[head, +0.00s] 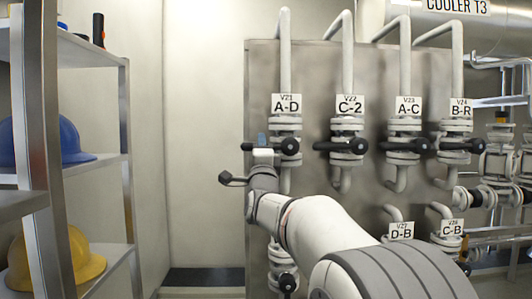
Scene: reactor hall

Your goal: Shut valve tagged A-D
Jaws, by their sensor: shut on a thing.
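The tag A-D (286,104) hangs on the upper left valve of a metal panel in the head view. This valve's black handle (289,146) has a dark round hub, and its lever points left, roughly level. My gripper (262,146) is at the lever, left of the hub, and is shut on it. The gripper hides the middle of the lever; the dark lever end shows just left of the jaws. My arm reaches up to it from the lower right and covers part of the pipe below the valve.
Valves tagged C-2 (350,104), A-C (408,106) and B-R (460,108) stand in a row to the right. Tags D-B (401,230) and C-B (451,228) are lower. A shelf with a blue helmet (72,142) and a yellow helmet (86,258) stands left.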

